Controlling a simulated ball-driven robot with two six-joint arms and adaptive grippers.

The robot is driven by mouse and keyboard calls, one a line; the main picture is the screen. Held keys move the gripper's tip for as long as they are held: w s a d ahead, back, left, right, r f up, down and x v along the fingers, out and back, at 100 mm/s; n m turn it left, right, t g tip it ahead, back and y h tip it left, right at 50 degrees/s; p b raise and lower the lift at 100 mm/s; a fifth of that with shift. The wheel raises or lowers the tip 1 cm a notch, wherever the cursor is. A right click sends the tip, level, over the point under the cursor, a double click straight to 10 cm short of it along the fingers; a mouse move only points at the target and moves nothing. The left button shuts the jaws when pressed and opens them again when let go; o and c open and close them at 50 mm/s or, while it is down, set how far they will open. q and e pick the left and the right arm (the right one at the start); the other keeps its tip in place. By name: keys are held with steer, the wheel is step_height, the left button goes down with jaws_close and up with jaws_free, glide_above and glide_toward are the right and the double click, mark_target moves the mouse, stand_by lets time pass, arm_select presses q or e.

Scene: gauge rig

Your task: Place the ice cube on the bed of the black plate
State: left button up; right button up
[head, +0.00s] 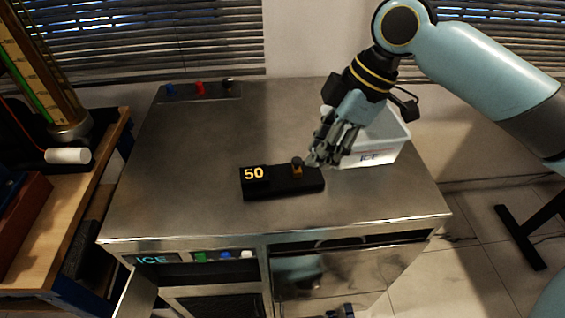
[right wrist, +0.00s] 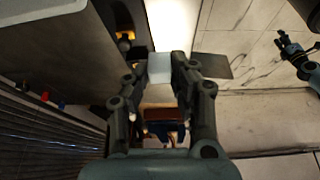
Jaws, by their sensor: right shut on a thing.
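The black plate (head: 283,187) lies on the steel cabinet top, with a yellow "50" at its left end and a small brass-and-black knob (head: 297,166) on its back edge. My right gripper (head: 318,158) is just right of the plate's right end, pointing down. It is shut on the whitish, translucent ice cube (right wrist: 160,67), which shows between the fingertips in the right wrist view. In the head view the fingers mostly hide the cube. My left gripper (right wrist: 289,46) shows small at the right of the right wrist view; its opening is unclear.
A white bin marked ICE (head: 372,148) stands right behind my right gripper. A strip with blue, red and black knobs (head: 200,90) lies at the back left. The cabinet top (head: 190,160) left of the plate is clear. A wooden bench (head: 75,190) stands at the left.

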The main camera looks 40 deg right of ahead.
glide_above(278, 177)
steer(key=f, duration=0.4)
steer(key=shift+s+d+f, duration=0.15)
steer(key=shift+d+f, duration=0.15)
steer(key=shift+d, duration=0.05)
step_height(278, 177, down, 4)
arm_select(q)
steer(key=shift+w+d, duration=0.3)
steer(key=shift+w, duration=0.2)
arm_select(e)
steer(key=shift+f, duration=0.15)
steer(key=shift+f, duration=0.15)
steer(key=shift+s+f, duration=0.1)
steer(key=shift+s, duration=0.05)
steer(key=shift+c, duration=0.6)
steer(key=o, duration=0.7)
steer(key=shift+f, duration=0.15)
steer(key=shift+o, duration=1)
steer(key=shift+f, duration=0.1)
arm_select(q)
steer(key=shift+a+f, duration=0.1)
steer(key=shift+f, duration=0.05)
